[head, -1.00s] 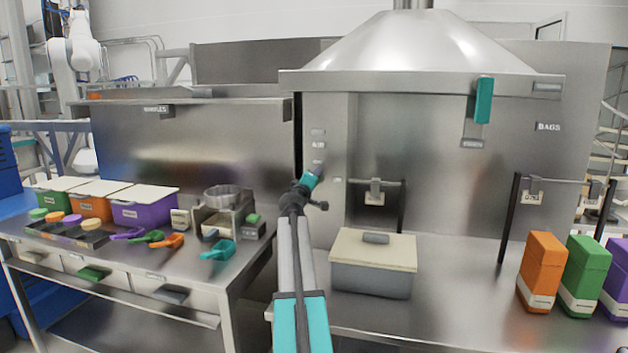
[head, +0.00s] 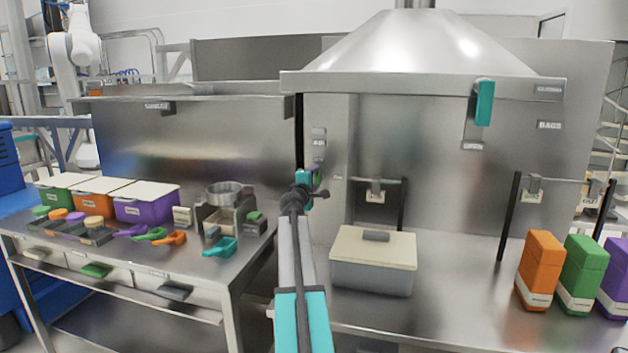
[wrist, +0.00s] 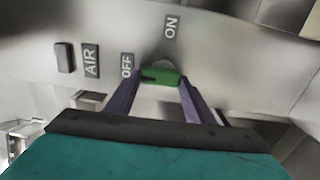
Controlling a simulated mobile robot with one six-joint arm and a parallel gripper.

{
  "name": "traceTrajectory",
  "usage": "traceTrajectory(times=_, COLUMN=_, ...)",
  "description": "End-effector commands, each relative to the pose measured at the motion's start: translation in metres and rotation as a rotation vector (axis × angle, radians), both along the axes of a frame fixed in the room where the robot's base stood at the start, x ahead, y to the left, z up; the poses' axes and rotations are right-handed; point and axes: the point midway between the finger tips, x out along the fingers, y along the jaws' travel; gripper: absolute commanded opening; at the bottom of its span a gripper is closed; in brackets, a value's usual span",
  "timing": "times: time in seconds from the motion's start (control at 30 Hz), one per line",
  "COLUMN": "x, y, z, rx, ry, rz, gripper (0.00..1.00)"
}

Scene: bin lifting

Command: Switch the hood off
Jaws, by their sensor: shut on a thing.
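The steel hood (head: 420,50) hangs over the right bench, with a control panel on the wall to its left. In the wrist view a green knob (wrist: 161,76) sits on a pale round base on this panel, between an OFF label (wrist: 127,65) and an ON label (wrist: 172,27). My gripper (head: 317,172) is at the panel. In the wrist view its two purple fingers (wrist: 160,84) are shut on the green knob, one at each end. The knob lies crosswise in this view; its exact setting is unclear.
An AIR label (wrist: 91,61) and a dark button (wrist: 65,57) are beside OFF. Orange (head: 540,270), green (head: 586,275) and purple (head: 617,280) containers stand at the far right.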

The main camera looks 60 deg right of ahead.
Motion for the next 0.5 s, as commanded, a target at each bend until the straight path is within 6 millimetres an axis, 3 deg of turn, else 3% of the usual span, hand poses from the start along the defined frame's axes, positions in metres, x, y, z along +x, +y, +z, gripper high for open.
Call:
traceTrajectory(times=0.13, x=-0.0008, y=-0.0004, z=-0.0005, rx=-0.002, ry=0.005, rz=-0.002, gripper=0.26)
traceTrajectory(times=0.17, x=-0.0008, y=-0.0004, z=-0.0005, rx=-0.001, ry=0.004, rz=-0.002, gripper=0.5)
traceTrajectory(times=0.27, x=-0.0006, y=-0.0003, z=-0.0005, rx=-0.001, ry=0.003, rz=-0.002, gripper=0.67)
traceTrajectory(times=0.5, x=-0.0001, y=0.0001, z=-0.0002, rx=-0.001, ry=0.002, rz=-0.001, gripper=0.67)
